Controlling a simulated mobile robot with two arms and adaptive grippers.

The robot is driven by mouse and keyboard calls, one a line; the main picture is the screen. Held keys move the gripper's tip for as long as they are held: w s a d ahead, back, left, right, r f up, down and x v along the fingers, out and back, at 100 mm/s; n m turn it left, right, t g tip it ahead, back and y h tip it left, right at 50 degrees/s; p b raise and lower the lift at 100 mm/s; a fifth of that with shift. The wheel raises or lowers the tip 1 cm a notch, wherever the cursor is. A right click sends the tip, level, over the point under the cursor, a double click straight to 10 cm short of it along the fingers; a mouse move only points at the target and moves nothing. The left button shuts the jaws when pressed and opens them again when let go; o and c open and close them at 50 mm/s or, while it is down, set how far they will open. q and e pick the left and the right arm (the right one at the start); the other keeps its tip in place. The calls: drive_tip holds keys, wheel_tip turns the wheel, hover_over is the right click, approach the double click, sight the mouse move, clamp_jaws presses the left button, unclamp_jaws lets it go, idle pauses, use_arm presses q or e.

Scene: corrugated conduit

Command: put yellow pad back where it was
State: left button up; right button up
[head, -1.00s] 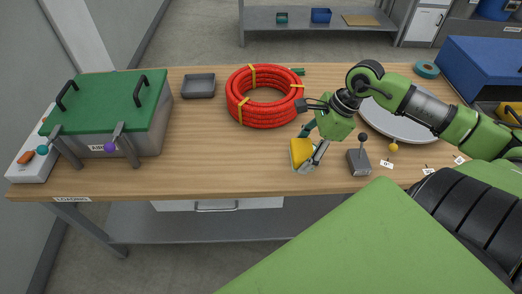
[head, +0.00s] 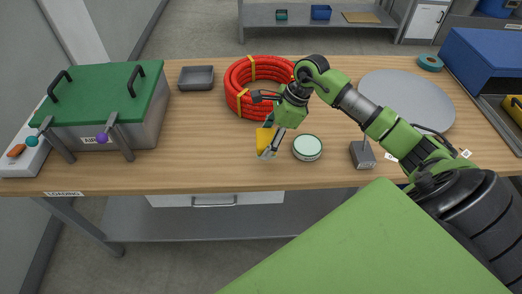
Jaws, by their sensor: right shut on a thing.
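The yellow pad (head: 264,138) is in my right gripper (head: 269,147), over the front middle of the wooden table (head: 215,165). The right gripper points down and is shut on the pad, hiding part of it. I cannot tell whether the pad touches the table. A round white disc with a green rim (head: 307,147) lies on the table just right of the gripper, apart from the pad. My left gripper is not in view.
A red corrugated conduit coil (head: 240,76) with yellow bands lies behind the gripper. A grey box (head: 362,155) and a large grey disc (head: 425,100) are to the right. A small dark tray (head: 196,79) and a green-lidded bin (head: 105,95) are left. Table between bin and gripper is clear.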

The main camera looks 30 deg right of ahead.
drive_tip(key=shift+w+a+f+b, duration=0.25)
drive_tip(key=shift+w+f+b, duration=0.1)
drive_tip(key=shift+w+f, duration=0.55)
wheel_tip(320, 180, down, 4)
drive_tip(key=shift+w+a+r+b, duration=0.1)
drive_tip(key=shift+a+r+b, duration=0.1)
drive_tip(key=shift+b, duration=0.65)
drive_tip(key=shift+d+f, duration=0.1)
drive_tip(key=shift+f, duration=0.1)
drive_tip(key=shift+r, duration=0.1)
drive_tip(key=shift+f, duration=0.2)
drive_tip(key=o, duration=1.1)
drive_tip(key=shift+r, duration=0.1)
drive_tip(key=shift+c, duration=0.2)
